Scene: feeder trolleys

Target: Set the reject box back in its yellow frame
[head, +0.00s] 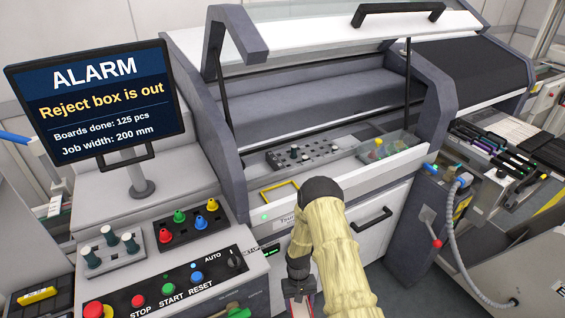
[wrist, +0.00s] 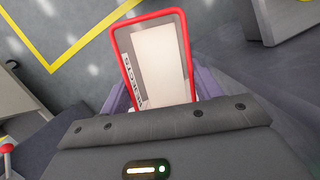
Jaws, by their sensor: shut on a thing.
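The reject box (wrist: 159,62) is a pale open box with a red rim and a side label reading "REJECTS". In the wrist view it sits between the purple fingers of my gripper (wrist: 160,98), which is shut on it. In the head view my gripper (head: 302,288) hangs low at the bottom edge, in front of the machine, and only a small part of the box (head: 300,309) shows below it. The yellow frame (head: 266,200) lies on the machine's front ledge, up and left of my gripper. My arm hides its right end.
The alarm screen (head: 97,98) reads "Reject box is out". The raised clear cover (head: 340,45) stands open above the machine bed. A grey block with several pegs (head: 305,150) and a clear bin (head: 392,148) stand behind the ledge. A button panel (head: 170,290) is at left.

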